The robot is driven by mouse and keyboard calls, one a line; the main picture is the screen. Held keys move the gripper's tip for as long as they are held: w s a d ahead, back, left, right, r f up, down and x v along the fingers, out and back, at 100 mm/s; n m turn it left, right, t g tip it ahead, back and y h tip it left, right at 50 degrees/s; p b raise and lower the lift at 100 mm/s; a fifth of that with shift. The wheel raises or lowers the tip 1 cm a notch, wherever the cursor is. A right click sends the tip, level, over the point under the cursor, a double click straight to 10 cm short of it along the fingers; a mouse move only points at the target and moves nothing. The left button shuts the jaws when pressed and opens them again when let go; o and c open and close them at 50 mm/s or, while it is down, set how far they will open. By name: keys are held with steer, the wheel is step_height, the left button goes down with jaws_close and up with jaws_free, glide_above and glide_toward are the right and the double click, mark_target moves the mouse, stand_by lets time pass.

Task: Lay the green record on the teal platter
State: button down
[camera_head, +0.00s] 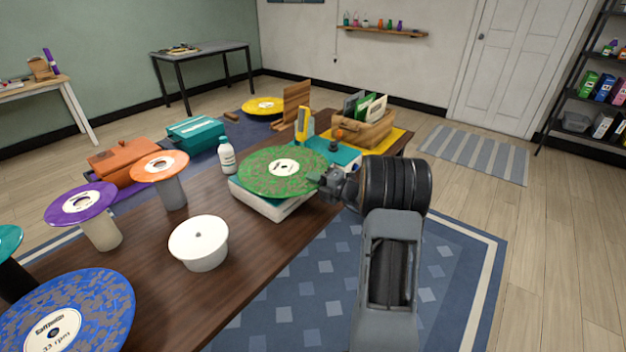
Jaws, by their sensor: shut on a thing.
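The green record (270,179) has a mottled surface and a white centre label. It lies roughly level above a pale box-shaped base (265,206) on the wooden table. My gripper (323,182) is shut on the record's right edge. The record covers most of the base's top, so I cannot tell whether it touches it or whether a platter lies underneath. A teal surface (346,156) shows just behind the record. A teal disc (8,241) on a black stand is partly cut off at the left edge.
Purple (80,205) and orange (160,165) discs stand on posts at left, near a white round stand (199,240). A blue record (95,312) is in front. A white bottle (227,156) stands close behind the green record. A wooden crate (367,136) is beyond.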

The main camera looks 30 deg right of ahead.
steer(key=shift+f, duration=0.3)
steer(key=c, duration=1.5)
jaws_free()
steer(key=shift+c, duration=0.2)
steer(key=p+v, duration=0.4)
steer(key=v, duration=0.7)
steer(key=shift+f, duration=0.1)
